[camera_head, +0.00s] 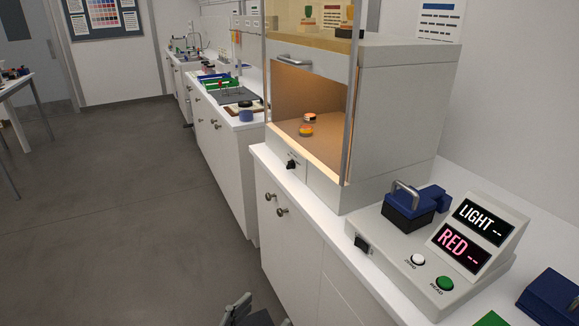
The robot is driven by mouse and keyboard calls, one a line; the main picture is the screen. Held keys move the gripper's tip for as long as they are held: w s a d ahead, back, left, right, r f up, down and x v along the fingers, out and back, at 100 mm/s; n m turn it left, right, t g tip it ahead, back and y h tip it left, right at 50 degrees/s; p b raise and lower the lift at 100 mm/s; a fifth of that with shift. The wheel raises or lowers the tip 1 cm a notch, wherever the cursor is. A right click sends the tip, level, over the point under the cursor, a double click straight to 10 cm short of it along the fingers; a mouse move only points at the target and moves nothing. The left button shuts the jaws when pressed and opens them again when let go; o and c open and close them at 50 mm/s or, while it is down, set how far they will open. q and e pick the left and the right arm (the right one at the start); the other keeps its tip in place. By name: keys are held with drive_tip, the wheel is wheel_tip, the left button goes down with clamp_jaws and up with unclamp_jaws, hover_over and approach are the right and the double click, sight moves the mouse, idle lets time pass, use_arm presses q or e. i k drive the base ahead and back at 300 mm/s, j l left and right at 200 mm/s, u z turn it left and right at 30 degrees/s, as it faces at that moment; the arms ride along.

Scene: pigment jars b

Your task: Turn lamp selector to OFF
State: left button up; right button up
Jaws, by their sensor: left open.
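A grey booth (400,105) stands on the white counter, its inside lit with warm orange light. A small black knob (291,164) with tiny, unreadable lettering sits on the booth's lower front panel; it looks like the lamp selector, but I cannot read its setting. My left gripper (260,313) is only partly in view at the bottom edge, in front of the counter's cabinets. It is open, with nothing seen between its fingers, and well apart from the knob. My right gripper is out of view.
Jars (307,125) sit inside the booth. Right of it, a grey meter (405,268) shows "LIGHT --" and "RED --", with a black switch (361,243), white and green buttons and a blue handled block (408,212). Open floor (150,220) lies left of the cabinets.

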sight(291, 164)
drive_tip(key=i+j+z, duration=0.3)
drive_tip(key=i+j, duration=0.2)
drive_tip(key=i+j+z, duration=0.15)
drive_tip(key=j, duration=0.3)
drive_tip(key=i+j+z, duration=0.3)
drive_tip(key=i+j, duration=0.15)
drive_tip(key=j, duration=0.3)
drive_tip(key=i+j+z, duration=0.15)
drive_tip(key=j, duration=0.25)
